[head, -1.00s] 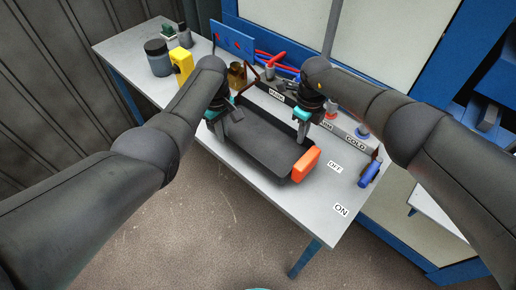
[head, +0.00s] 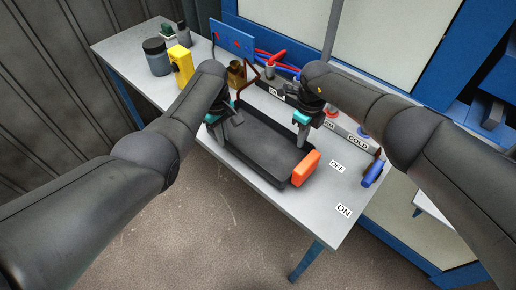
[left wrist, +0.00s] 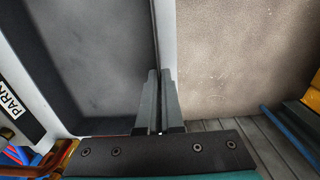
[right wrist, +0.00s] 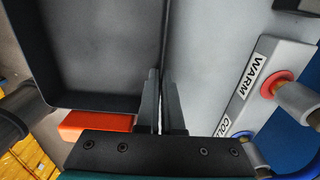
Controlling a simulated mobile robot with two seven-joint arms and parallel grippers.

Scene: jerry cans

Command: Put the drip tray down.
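The drip tray (head: 268,143) is a dark, shallow, empty rectangular tray over the middle of the table. My left gripper (head: 232,133) is shut on its left wall; the left wrist view shows the fingers (left wrist: 158,105) with the rim between them. My right gripper (head: 304,134) is shut on the far right wall, and the right wrist view shows those fingers (right wrist: 162,105) pinching the rim. An orange block (head: 305,168) is at the tray's right end; I cannot tell whether it is attached. The tray looks about level and close to the tabletop; contact is unclear.
The grey table (head: 310,215) is bare at its front right, with OFF and ON labels. Behind the tray runs a labelled rail (head: 348,137) with taps and a blue handle (head: 373,173). A yellow can (head: 181,64) and dark jar (head: 157,57) stand at the left.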

